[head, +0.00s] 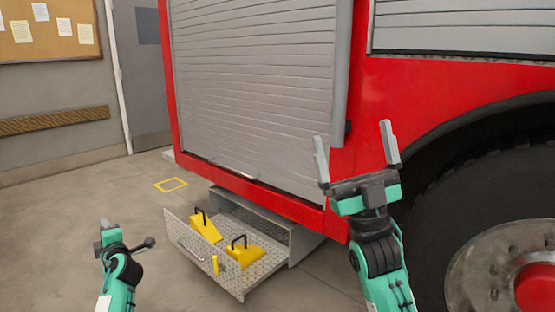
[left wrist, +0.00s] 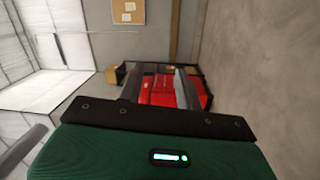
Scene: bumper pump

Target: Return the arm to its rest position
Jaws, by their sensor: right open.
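My right gripper (head: 355,140) is raised in front of the red fire truck (head: 420,90), its two grey fingers spread wide with nothing between them. My left gripper (head: 108,228) is low at the left, over the floor and left of the open drawer, apart from everything. In the left wrist view its two fingers (left wrist: 158,72) stand apart and hold nothing. A red object (left wrist: 158,90) shows beyond them, partly hidden by the fingers and too small to make out.
An open metal drawer (head: 232,283) under the truck's grey shutter (head: 255,80) holds yellow wedge-shaped blocks (head: 206,228) with black handles. A large wheel (head: 500,215) is at the right. The floor (head: 60,240) at the left is clear, with a yellow marked square (head: 171,179).

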